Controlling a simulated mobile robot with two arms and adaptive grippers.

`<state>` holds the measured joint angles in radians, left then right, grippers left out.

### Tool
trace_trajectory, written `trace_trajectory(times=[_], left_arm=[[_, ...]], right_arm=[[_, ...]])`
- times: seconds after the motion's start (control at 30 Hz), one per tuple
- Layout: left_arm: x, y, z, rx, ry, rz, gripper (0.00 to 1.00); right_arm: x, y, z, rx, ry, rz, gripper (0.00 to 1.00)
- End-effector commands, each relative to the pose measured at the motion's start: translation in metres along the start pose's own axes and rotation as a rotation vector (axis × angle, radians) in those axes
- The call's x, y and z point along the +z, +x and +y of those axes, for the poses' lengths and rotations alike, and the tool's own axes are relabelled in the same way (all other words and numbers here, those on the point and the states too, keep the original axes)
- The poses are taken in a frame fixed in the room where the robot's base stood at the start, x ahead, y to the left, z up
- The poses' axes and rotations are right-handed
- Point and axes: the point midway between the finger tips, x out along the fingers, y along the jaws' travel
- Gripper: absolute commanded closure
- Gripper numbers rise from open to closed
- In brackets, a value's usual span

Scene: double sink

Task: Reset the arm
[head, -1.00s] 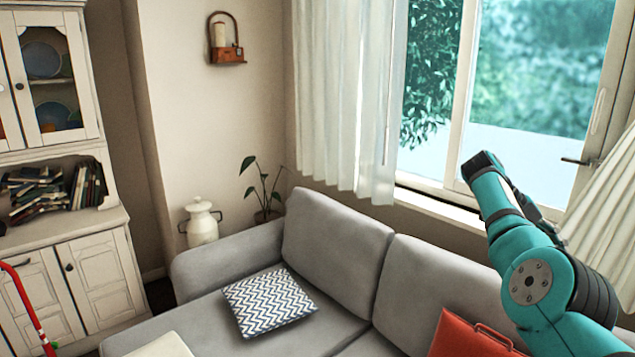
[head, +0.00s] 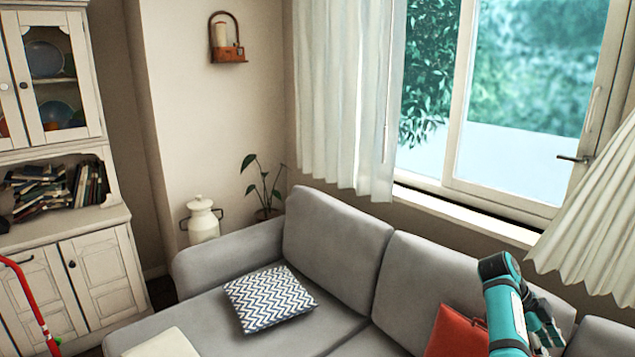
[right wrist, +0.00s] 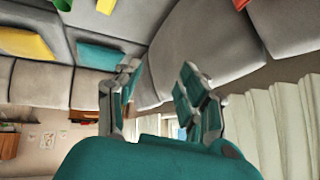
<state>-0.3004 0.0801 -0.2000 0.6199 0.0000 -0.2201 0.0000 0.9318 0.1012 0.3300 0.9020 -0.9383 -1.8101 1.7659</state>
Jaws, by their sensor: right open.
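My right arm comes in at the lower right of the head view, low in front of the grey sofa (head: 335,240). Sofa surfaces and cushions show beyond the fingers. My left arm and gripper are not in view.
A patterned cushion (head: 270,299) lies on the sofa. A red object (head: 457,333) is close to my right arm and partly hidden by it. The window (head: 500,110) and a curtain (head: 600,220) are behind. A white cabinet (head: 85,275) stands at the left.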

Motion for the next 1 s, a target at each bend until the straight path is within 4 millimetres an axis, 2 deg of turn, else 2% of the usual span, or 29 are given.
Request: trace_trajectory(times=[0.03,0.2,0.27,0.4,0.6,0.7,0.8,1.0], left_arm=[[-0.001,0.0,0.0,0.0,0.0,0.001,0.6],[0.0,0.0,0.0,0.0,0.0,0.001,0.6],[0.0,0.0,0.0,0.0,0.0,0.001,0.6],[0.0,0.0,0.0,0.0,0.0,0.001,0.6],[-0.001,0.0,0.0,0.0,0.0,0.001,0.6],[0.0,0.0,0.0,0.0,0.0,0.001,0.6],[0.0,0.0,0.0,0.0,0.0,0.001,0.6],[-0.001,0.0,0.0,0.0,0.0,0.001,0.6]], right_arm=[[0.008,0.023,0.017,-0.022,-0.097,-0.005,0.6],[0.033,0.068,0.071,-0.143,-0.491,-0.054,0.6],[0.042,0.078,0.094,-0.196,-0.643,-0.072,0.6],[0.061,0.091,0.159,-0.334,-1.015,-0.117,0.6],[0.077,0.081,0.264,-0.565,-1.521,-0.197,0.6],[0.078,0.07,0.303,-0.659,-1.688,-0.23,0.6],[0.076,0.059,0.335,-0.742,-1.815,-0.26,0.6],[0.069,0.036,0.386,-0.887,-2.002,-0.311,0.6]])
